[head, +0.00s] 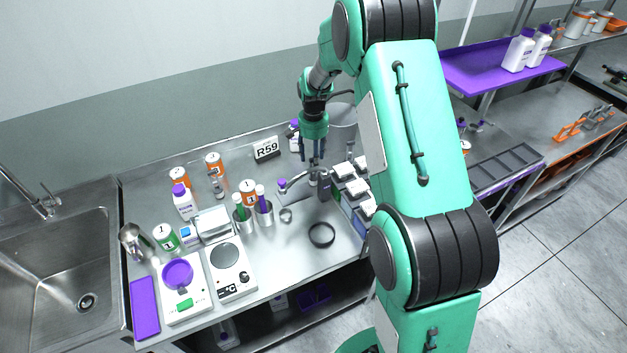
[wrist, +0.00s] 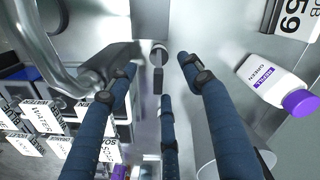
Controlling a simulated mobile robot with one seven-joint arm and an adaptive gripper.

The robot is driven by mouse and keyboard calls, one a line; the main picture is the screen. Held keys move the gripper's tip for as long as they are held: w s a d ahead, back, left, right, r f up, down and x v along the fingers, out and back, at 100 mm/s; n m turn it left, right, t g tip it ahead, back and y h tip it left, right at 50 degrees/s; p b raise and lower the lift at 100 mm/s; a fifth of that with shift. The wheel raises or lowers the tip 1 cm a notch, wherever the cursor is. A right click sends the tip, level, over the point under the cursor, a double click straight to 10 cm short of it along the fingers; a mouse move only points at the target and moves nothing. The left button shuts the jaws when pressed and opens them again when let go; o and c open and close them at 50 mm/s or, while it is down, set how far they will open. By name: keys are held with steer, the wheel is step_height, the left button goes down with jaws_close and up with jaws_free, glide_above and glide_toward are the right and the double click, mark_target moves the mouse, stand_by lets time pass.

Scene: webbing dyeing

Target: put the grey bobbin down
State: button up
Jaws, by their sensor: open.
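My gripper (head: 313,162) points down over the back right of the steel bench. In the wrist view its blue fingers (wrist: 160,76) are spread open. A small grey cylinder with a pale round end, which looks like the grey bobbin (wrist: 158,54), sits just beyond and between the fingertips. The fingers appear apart from it. In the head view a small grey piece (head: 314,180) shows just under the fingertips; its full shape is hard to make out.
A curved metal pipe (wrist: 52,70) rises close to the fingers.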

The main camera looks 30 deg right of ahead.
mark_target(313, 177)
steer(key=shift+f, duration=2.65)
steer(key=shift+s+f+b, duration=0.1)
steer(key=shift+f+b, duration=0.6)
steer(key=shift+f, duration=1.85)
jaws_close()
